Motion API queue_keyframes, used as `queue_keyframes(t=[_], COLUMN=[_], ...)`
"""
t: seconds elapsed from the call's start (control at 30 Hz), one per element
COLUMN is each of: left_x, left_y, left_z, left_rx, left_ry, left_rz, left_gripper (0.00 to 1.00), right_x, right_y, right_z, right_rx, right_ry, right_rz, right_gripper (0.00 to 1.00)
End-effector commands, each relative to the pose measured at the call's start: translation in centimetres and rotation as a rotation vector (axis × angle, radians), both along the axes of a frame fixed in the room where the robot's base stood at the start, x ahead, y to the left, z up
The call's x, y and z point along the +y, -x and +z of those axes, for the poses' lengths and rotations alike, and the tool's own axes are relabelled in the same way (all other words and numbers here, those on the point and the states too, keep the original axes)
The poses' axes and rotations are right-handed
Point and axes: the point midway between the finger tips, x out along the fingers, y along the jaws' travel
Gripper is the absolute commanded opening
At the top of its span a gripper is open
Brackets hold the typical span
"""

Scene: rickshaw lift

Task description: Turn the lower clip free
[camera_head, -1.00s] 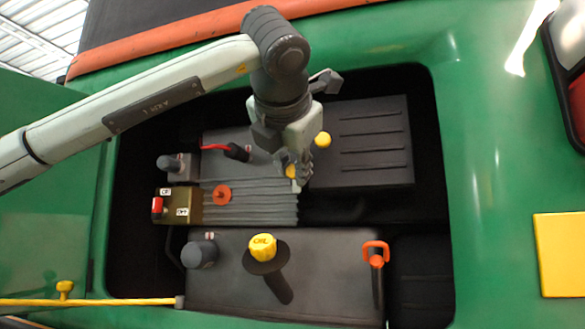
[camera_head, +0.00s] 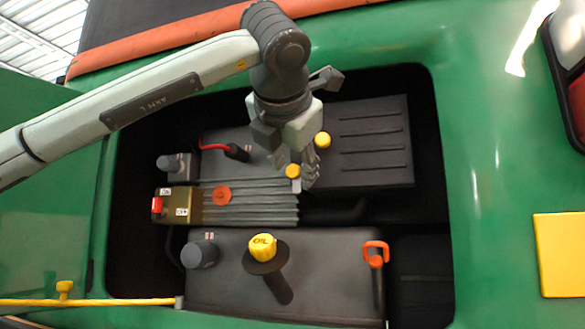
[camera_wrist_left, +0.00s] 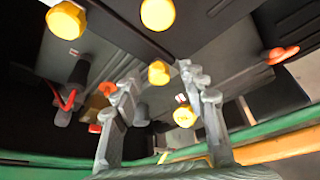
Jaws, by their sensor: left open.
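The lower clip (camera_head: 292,171) is a yellow round knob above the ribbed grey block in the head view. A second yellow knob (camera_head: 323,140) sits up and right of it, beside my wrist. My left gripper (camera_head: 298,172) reaches down from above, with its fingers around or just in front of the lower clip. In the left wrist view my gripper (camera_wrist_left: 158,80) is open, and a yellow knob (camera_wrist_left: 159,72), seemingly the lower clip, shows between its fingertips. I cannot tell whether the fingers touch it. My right gripper is not in view.
A yellow oil cap (camera_head: 262,247) and an orange handle (camera_head: 376,252) stand on the lower dark block. A red lever (camera_head: 222,148) and a brown switch box (camera_head: 180,205) lie to the left. The green housing (camera_head: 480,200) rims the recess.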

Motion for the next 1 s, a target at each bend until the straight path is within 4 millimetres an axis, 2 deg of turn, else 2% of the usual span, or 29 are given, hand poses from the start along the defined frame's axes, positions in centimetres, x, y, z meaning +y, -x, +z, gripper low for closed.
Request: queue_keyframes(t=[0.4,0.5,0.7,1.0], left_x=[0.7,0.8,0.9,0.9], left_y=[7.8,9.3,10.7,10.8], left_z=[2.7,3.2,3.6,3.6], left_rx=[-0.004,-0.002,0.0,0.0], left_ry=[0.0,0.0,-0.001,-0.001], left_rz=[0.0,0.001,0.0,0.0], left_gripper=[0.43,0.43,0.43,0.43], right_x=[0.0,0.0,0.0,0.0], right_y=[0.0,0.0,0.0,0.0], right_z=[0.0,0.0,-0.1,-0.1], right_rx=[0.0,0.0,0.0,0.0], right_ry=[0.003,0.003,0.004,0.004], right_rz=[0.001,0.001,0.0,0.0], right_gripper=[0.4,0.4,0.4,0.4])
